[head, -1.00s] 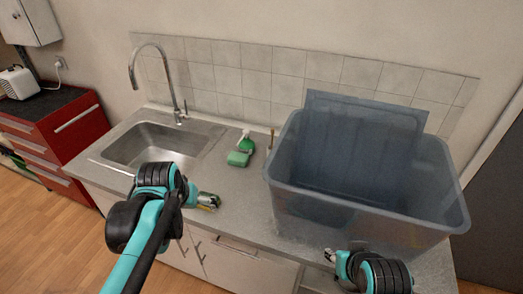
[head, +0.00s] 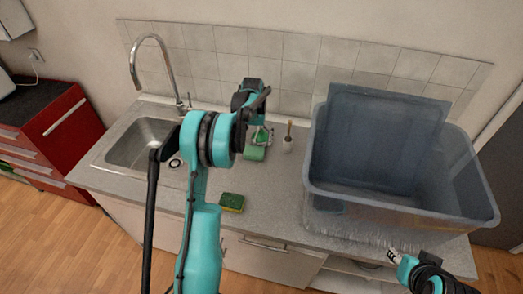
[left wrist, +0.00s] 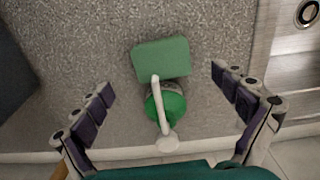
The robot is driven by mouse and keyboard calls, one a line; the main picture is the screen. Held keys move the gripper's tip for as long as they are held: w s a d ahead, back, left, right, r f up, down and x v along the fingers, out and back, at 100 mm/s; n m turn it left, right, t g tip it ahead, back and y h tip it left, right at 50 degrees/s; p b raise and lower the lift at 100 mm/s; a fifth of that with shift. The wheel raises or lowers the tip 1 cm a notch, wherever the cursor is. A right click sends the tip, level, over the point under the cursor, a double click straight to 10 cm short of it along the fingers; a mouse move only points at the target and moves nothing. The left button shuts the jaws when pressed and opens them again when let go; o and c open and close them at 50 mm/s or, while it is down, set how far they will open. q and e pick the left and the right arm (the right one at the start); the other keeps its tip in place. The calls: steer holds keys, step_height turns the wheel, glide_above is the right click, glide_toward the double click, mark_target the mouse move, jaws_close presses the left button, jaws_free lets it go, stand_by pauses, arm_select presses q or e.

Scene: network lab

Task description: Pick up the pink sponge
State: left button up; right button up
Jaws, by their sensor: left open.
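No pink sponge shows. A green sponge (head: 254,153) lies on the counter near the wall, under my left gripper (head: 262,135). In the left wrist view the green sponge (left wrist: 162,58) lies between and beyond the open fingers of my left gripper (left wrist: 163,82), which are empty. A green spray bottle with a white nozzle (left wrist: 166,105) stands beside it, also between the fingers. A second sponge, green and yellow (head: 231,203), lies near the counter's front edge. My right gripper (head: 393,255) is low at the right, in front of the counter; its jaws are too small to read.
A large translucent blue bin (head: 400,190) covers the counter's right part. A small brush in a holder (head: 288,143) stands left of it. The sink (head: 140,147) and tap are at left. Bare counter (head: 270,205) lies in the middle.

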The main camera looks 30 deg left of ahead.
mark_target(254, 151)
arm_select(q)
step_height(254, 151, down, 2)
step_height(254, 151, down, 5)
steer(key=shift+w+a+b, duration=0.1)
steer(key=shift+a+b, duration=0.05)
steer(key=shift+b, duration=0.45)
steer(key=shift+r, duration=0.1)
steer(key=c, duration=0.8)
